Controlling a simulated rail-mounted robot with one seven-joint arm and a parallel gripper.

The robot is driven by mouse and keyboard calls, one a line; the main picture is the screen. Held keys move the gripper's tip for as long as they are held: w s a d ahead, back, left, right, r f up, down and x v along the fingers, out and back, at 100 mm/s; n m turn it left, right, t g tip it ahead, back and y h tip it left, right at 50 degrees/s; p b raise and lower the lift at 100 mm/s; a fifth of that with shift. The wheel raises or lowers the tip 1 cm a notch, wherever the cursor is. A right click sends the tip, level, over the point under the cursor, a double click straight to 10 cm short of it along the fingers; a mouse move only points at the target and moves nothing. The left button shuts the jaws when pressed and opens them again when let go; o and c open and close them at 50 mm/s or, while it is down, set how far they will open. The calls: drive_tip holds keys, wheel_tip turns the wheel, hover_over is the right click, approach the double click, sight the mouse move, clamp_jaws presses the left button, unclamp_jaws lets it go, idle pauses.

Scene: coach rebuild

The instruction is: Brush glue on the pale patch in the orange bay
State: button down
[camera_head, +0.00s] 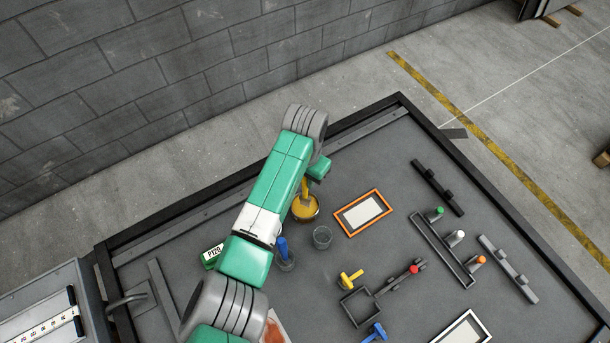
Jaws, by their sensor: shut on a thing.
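The orange bay (383,197) is an orange-rimmed frame lying on the dark bench, right of my arm. The pale patch (362,214) lies inside it and looks plain and light. A pot of amber glue (308,213) stands left of the bay. A yellow handle (304,187), seemingly of a brush, stands over the pot, its lower end at the glue. My gripper (311,175) is above the pot, mostly hidden by my wrist, and is shut on this yellow-handled brush. The bristles are hidden.
A blue-handled tool (283,247) stands in another jar beside my arm. A yellow-handled piece (350,279), a red-knobbed bar (413,270) and a white-rimmed frame (465,330) lie nearer. Coloured knobs (456,236) stand on a rack at right.

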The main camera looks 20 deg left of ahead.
drive_tip(key=shift+f, duration=0.65)
idle(1.7)
wheel_tip(320, 180, up, 7)
drive_tip(key=p, duration=0.7)
drive_tip(key=shift+r, duration=0.15)
idle(0.5)
drive_tip(key=s+d+r+n+p, duration=0.1)
drive_tip(key=s+d+r+p, duration=0.3)
drive_tip(key=d, duration=0.4)
drive_tip(key=s+d+r+n+p, duration=0.1)
drive_tip(key=s+d+r+p, duration=0.4)
drive_tip(key=s+d+p, duration=0.1)
drive_tip(key=s+d, duration=0.1)
drive_tip(key=d, duration=0.1)
drive_tip(key=shift+s+d, duration=0.3)
drive_tip(key=shift+d, duration=0.05)
